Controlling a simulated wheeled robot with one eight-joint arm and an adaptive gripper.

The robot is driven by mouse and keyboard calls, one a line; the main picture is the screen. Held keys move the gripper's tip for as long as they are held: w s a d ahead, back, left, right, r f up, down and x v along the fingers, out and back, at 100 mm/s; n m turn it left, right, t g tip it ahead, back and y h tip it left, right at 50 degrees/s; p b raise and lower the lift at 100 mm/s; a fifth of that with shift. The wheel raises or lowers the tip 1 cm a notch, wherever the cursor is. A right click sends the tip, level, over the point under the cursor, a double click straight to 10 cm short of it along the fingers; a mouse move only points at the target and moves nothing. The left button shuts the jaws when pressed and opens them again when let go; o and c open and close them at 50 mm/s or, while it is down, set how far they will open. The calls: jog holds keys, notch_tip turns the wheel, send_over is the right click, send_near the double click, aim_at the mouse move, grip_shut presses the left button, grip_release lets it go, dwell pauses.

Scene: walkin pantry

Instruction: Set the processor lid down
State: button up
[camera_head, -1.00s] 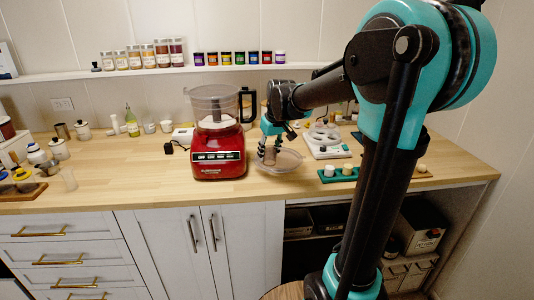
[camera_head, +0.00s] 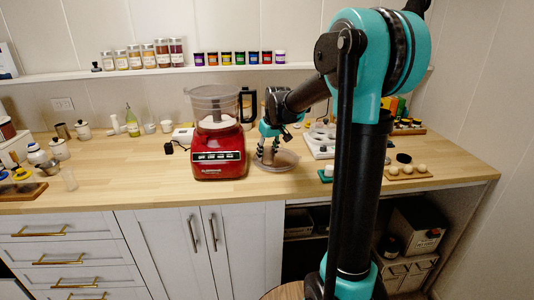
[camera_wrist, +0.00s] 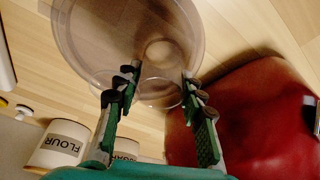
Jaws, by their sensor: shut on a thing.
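The processor lid is a clear, round disc with a feed tube. In the head view the lid (camera_head: 287,161) is just right of the red processor, low over the wooden counter; I cannot tell if it touches. In the wrist view the lid (camera_wrist: 88,45) spreads beyond my fingertips. My gripper (camera_head: 268,154) points down and is shut on the lid's tube, with a finger on each side in the wrist view (camera_wrist: 158,84). The food processor (camera_head: 218,155) stands upright with its clear bowl and black handle. Its red base (camera_wrist: 235,120) is beside the lid in the wrist view.
A wooden board (camera_head: 408,174) with round pieces lies farther right. A flour canister (camera_wrist: 62,143) shows in the wrist view. The counter's front strip is clear.

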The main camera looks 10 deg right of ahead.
jog(key=shift+f, duration=0.1)
jog(key=o, duration=1.4)
jog(key=shift+c, duration=0.2)
jog(key=v, duration=1.2)
